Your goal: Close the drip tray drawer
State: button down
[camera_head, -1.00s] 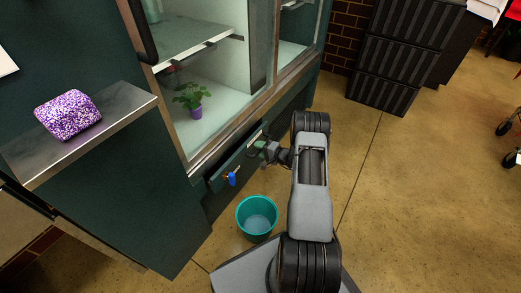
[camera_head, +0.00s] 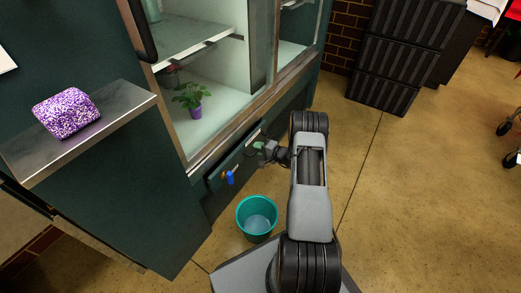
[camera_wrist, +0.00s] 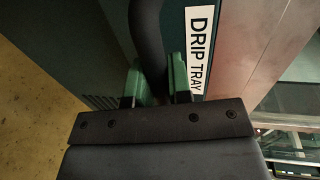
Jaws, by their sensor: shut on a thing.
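The drip tray drawer (camera_head: 219,178) is a dark green front low in the cabinet, under the glass display. It appears nearly level with the cabinet face, but whether it is fully flush cannot be told. In the wrist view, the white label (camera_wrist: 199,50) reads "DRIP TRAY". My gripper (camera_head: 261,149) is at the drawer front. In the wrist view, the green fingertips of my gripper (camera_wrist: 158,82) are on either side of the dark bar handle (camera_wrist: 150,38) and shut on it. Part of the handle is hidden behind the gripper body.
A blue-handled tap (camera_head: 230,177) sticks out at the drawer's near end. A teal bucket (camera_head: 257,217) stands on the floor below it. A purple speckled block (camera_head: 67,113) lies on a metal shelf (camera_head: 125,106) at left. The floor to the right is open.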

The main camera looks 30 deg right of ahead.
aim_at(251, 144)
jog(key=x, duration=0.1)
jog(key=b+x, duration=0.1)
jog(key=x, duration=0.1)
jog(key=shift+w+a+r, duration=0.15)
jog(key=shift+w+r, duration=0.15)
jog(key=shift+r, duration=0.05)
jog(key=c, duration=1.3)
grip_release()
jog(key=shift+w+a, duration=0.1)
jog(key=shift+a, duration=0.05)
jog(key=shift+c, duration=0.2)
jog(key=shift+o, duration=1.4)
jog(key=shift+d, duration=0.2)
jog(key=p+v, duration=0.3)
jog(key=v, duration=1)
jog(key=shift+s+d+p, duration=0.15)
jog(key=shift+s+p, duration=0.2)
jog(key=shift+s, duration=0.05)
